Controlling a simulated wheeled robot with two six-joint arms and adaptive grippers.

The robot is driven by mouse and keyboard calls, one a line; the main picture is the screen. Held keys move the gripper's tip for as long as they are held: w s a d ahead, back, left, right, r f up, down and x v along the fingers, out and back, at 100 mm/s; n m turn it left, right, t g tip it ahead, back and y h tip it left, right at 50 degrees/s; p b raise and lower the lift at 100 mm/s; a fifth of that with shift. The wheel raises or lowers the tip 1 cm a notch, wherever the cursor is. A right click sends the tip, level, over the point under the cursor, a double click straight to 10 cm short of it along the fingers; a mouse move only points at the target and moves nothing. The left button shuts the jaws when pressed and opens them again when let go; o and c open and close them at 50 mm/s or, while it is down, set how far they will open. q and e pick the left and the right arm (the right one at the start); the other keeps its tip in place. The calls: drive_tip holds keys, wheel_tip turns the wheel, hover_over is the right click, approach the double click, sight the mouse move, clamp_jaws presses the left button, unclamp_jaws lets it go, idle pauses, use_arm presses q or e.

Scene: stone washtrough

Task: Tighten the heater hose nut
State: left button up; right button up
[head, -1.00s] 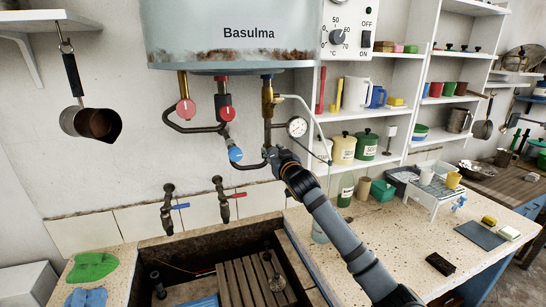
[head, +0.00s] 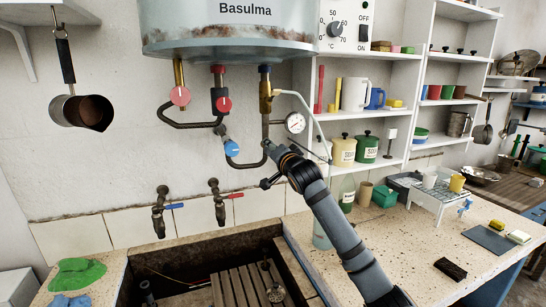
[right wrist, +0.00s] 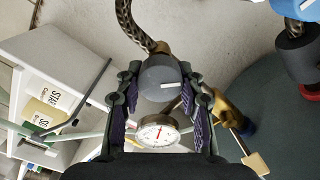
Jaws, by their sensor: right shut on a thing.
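The water heater (head: 225,35) hangs on the wall with pipes and valves below it. My right gripper (head: 270,160) is at the lower end of the brass-topped right-hand pipe (head: 265,105). In the right wrist view, a dark grey round nut (right wrist: 160,80) with a white mark sits between the two fingers (right wrist: 160,100). The gripper is shut on it. A braided hose (right wrist: 130,22) runs from the nut's far end. In the head view the gripper hides the nut. My left gripper is not in view.
A pressure gauge (head: 295,122) is close to the right gripper and also shows between its fingers in the right wrist view (right wrist: 158,133). A red valve knob (head: 223,104) and a blue one (head: 232,148) are left of it. The stone trough (head: 190,258) lies below, shelves (head: 400,70) to the right.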

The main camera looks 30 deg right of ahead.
drive_tip(key=m+b, duration=0.3)
drive_tip(key=m, duration=0.1)
drive_tip(key=m+b, duration=0.2)
drive_tip(key=shift+f+b, duration=0.25)
drive_tip(key=shift+b, duration=0.1)
drive_tip(key=m+b, duration=0.2)
drive_tip(key=shift+r+m, duration=0.1)
drive_tip(key=shift+m, duration=0.3)
drive_tip(key=shift+r+m+b, duration=0.15)
drive_tip(key=shift+m+b, duration=0.3)
drive_tip(key=shift+m, duration=0.05)
drive_tip(key=shift+s+r, duration=0.1)
drive_tip(key=shift+r, duration=0.05)
drive_tip(key=o, duration=1.2)
drive_tip(key=shift+w+a, duration=0.2)
drive_tip(key=shift+w, duration=0.05)
drive_tip(key=shift+s+d+f, duration=0.1)
drive_tip(key=shift+f, duration=0.1)
